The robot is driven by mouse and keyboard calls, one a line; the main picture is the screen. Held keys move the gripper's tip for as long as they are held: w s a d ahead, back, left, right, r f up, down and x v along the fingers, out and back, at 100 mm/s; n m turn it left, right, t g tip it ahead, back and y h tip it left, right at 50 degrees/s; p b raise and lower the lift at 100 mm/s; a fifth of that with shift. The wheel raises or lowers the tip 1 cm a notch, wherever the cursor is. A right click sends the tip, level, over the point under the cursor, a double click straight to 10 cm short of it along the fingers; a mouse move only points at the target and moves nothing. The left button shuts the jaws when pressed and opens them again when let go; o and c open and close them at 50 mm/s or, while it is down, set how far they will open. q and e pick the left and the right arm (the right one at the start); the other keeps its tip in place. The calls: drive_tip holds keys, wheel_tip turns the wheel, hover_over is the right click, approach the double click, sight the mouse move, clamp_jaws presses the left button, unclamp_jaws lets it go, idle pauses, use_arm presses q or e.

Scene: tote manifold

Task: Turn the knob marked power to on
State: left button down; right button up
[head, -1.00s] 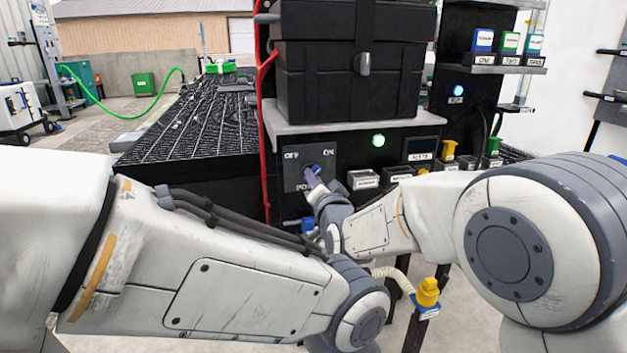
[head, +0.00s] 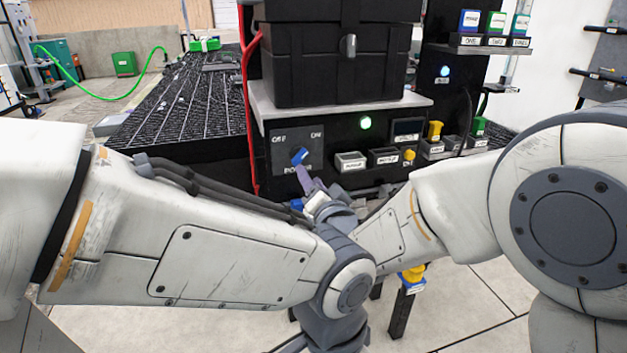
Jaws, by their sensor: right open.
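The power knob (head: 299,156) is a small blue knob on a dark grey panel (head: 283,158) below the black case. OFF is printed at the panel's upper left and ON at its upper right. The label under the knob is partly hidden by my gripper. The knob's handle appears tilted toward the upper right, on the ON side, though it is small. My right gripper (head: 304,178) is open, just below and in front of the knob; it appears apart from it. My left arm crosses the lower front; its gripper is not visible.
Labelled grey boxes (head: 350,162) and a yellow knob (head: 409,155) sit to the right. A black case (head: 335,65) stands on the shelf above. A red cable (head: 247,110) hangs left of the panel.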

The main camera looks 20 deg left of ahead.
drive_tip(key=v, duration=0.2)
drive_tip(key=shift+s+d, duration=0.2)
drive_tip(key=shift+s, duration=0.1)
